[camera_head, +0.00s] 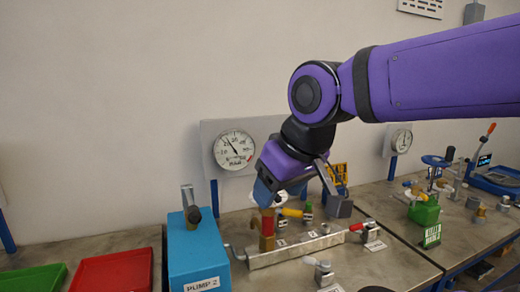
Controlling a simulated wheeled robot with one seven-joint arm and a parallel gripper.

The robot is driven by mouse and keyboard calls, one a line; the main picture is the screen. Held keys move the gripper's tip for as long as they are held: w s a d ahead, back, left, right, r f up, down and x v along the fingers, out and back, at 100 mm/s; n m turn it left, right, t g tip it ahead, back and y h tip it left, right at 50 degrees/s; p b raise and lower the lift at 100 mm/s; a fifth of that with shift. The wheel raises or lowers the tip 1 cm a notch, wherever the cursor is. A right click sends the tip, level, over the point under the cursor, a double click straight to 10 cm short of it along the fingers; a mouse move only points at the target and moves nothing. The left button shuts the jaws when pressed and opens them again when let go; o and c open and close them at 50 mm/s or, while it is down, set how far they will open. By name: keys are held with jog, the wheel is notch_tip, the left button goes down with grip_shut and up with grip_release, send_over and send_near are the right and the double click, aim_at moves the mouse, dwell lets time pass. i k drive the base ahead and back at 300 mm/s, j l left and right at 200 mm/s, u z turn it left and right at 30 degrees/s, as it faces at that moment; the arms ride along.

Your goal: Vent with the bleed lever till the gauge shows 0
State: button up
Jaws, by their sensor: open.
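The round white gauge (234,150) hangs on a grey wall panel. Its dark needle points to the upper left, apparently off zero; the exact figure is too small to read. I cannot tell from the labels which one is the bleed lever. My gripper (302,204) is open above the manifold, close to the yellow-orange lever. Contact cannot be made out, and the wrist hides part of the area.
A blue pump box (197,252) marked PUMP 2 stands left of the manifold. Red (113,272) and green (35,279) trays lie further left. A second gauge (402,140) and a green block (425,212) are on the right. A small fitting (324,272) stands in front.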

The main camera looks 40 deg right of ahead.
aim_at(369, 223)
jog(key=z, duration=1.1)
